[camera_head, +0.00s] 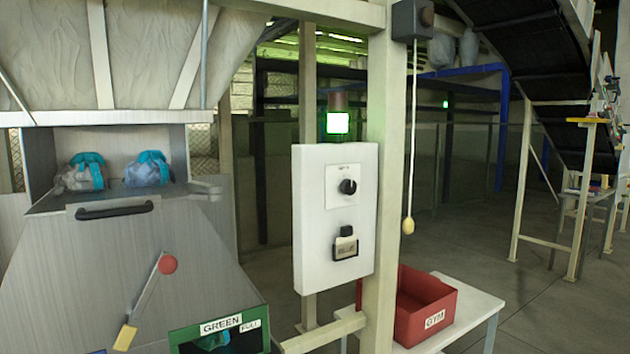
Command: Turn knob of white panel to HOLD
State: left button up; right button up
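The white panel (312,220) is fixed upright to a beige post in the middle of the head view. Its black round knob (348,186) sits on a small pale plate in the upper half. The lettering above the knob is too small to read, and I cannot tell which position the knob points to. Lower on the panel is a black and grey fitting (345,246) that looks like a padlock or small switch. Neither of my grippers is in view.
A grey metal hopper (80,260) with a red-ball lever (167,265) stands at left, two bundles in its opening. A green bin labelled GREEN (220,326) is below. A red bin (425,305) stands on a white table (482,305) at right. A pull cord (408,226) hangs beside the post.

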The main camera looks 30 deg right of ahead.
aim_at(348, 187)
jog(key=i+z, duration=0.25)
jog(key=z, duration=0.15)
jog(key=i+j+z, duration=0.15)
jog(key=z, duration=0.25)
jog(key=i+j+z, duration=0.2)
jog(key=z, duration=0.2)
